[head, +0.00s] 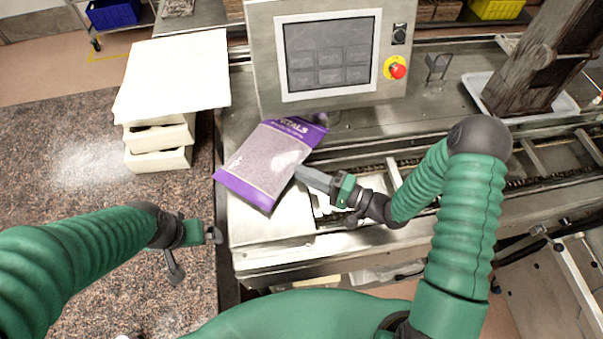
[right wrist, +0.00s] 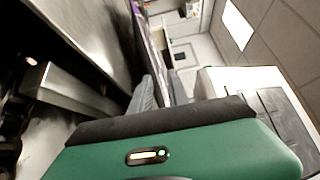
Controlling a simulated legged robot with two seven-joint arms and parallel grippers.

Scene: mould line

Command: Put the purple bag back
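The purple bag (head: 270,163), with a pale speckled front panel and white lettering, is tilted over the left end of the steel machine, below the control panel. My right gripper (head: 303,173) is at the bag's right edge. In the right wrist view the bag (right wrist: 154,40) shows nearly edge-on, running between the two grey fingers (right wrist: 162,92), which are close together on it. Whether the bag's lower edge touches the steel is unclear. My left gripper (head: 212,235) is over the speckled counter, left of the machine and apart from the bag; its fingers are too small to judge.
A control panel (head: 330,55) with a red button stands behind the bag. White stacked trays (head: 160,158) under a pale sheet (head: 175,75) stand at left. A chain conveyor (head: 480,175) runs right. The speckled counter (head: 60,190) is mostly clear, with white powder on it.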

